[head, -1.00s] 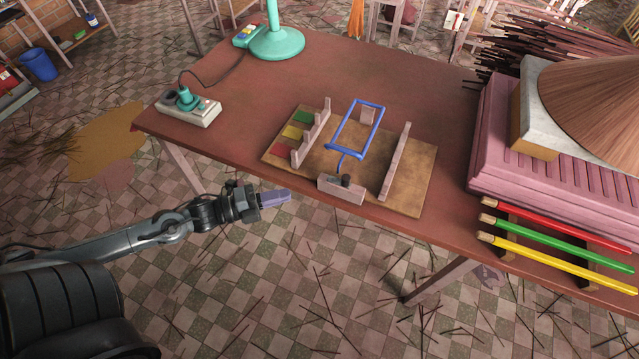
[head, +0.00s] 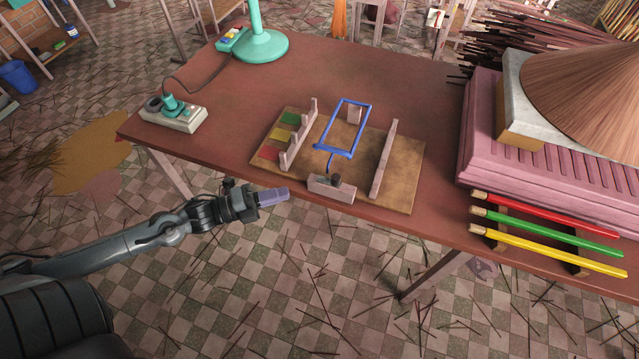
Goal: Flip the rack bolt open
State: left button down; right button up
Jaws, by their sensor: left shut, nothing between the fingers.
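The rack stands on a brown board (head: 400,192) near the table's front edge, with two notched pinkish uprights (head: 297,142) and (head: 384,160). A blue wire frame (head: 323,122) lies between the uprights. A small pinkish block (head: 331,190) at the board's front edge carries a dark knob (head: 336,180), which looks like the bolt; a short blue piece (head: 330,162) reaches from the frame toward it. My left gripper (head: 286,193) is shut and empty, left of the block, just off the table's front edge. My right gripper is not in view.
A power strip (head: 172,115) and teal lamp base (head: 263,47) stand at the left and back.

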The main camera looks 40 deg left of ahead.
aim_at(332, 181)
pick_arm(q)
jog(key=b+x, duration=0.2)
jog(key=x, duration=0.8)
jog(key=shift+w+d, duration=0.2)
jog(key=shift+w, duration=0.1)
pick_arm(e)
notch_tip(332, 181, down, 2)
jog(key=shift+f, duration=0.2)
